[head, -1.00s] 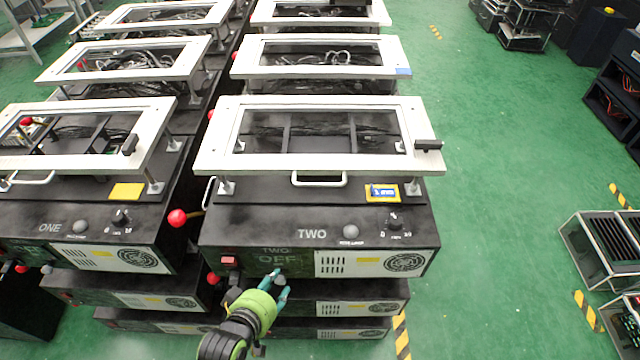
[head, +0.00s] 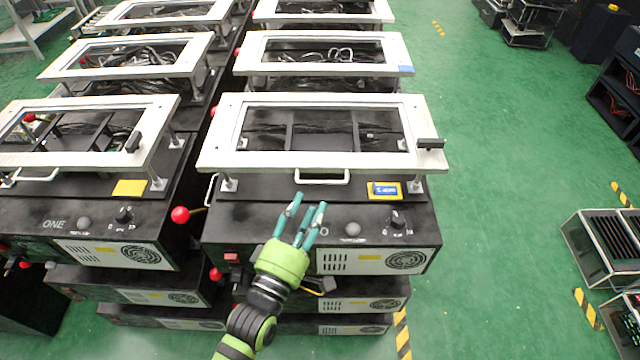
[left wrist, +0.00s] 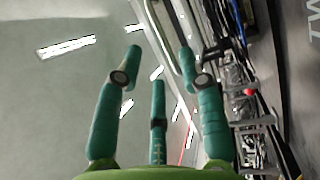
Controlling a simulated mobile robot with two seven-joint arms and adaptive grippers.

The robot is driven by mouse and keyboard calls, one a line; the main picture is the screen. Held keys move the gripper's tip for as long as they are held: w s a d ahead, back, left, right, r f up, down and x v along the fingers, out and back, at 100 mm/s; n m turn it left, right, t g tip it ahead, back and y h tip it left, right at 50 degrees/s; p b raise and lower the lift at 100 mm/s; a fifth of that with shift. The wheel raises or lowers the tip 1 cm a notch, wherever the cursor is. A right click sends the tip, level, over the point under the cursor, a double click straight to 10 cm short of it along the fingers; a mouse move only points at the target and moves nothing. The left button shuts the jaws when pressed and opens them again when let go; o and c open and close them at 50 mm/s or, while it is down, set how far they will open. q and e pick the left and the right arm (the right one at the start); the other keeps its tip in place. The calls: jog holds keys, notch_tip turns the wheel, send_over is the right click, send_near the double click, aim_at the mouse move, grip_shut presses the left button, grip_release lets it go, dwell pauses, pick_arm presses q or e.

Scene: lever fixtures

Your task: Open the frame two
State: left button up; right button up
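Frame two is the white rectangular frame (head: 320,161) lying flat on short posts above the black box marked TWO. A black knob (head: 430,143) sits at its right end. A white loop handle (head: 322,178) is at the box's front, below the frame's front edge. My left gripper (head: 307,207) is raised in front of the box, fingers pointing up toward the handle and apart from it. It hides part of the box front and the lettering. In the left wrist view its three fingers (left wrist: 160,75) are spread and empty. My right gripper is not in view.
Box ONE with its own white frame (head: 85,160) stands at left. A red ball lever (head: 180,214) sticks out between the boxes. More framed boxes stand behind. Green floor (head: 500,150) is clear at right, with a metal rack (head: 600,250) farther right.

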aim_at(322, 182)
pick_arm(q)
jog(key=p+x, duration=0.1)
jog(key=x, duration=0.5)
jog(key=shift+w, duration=0.2)
grip_shut()
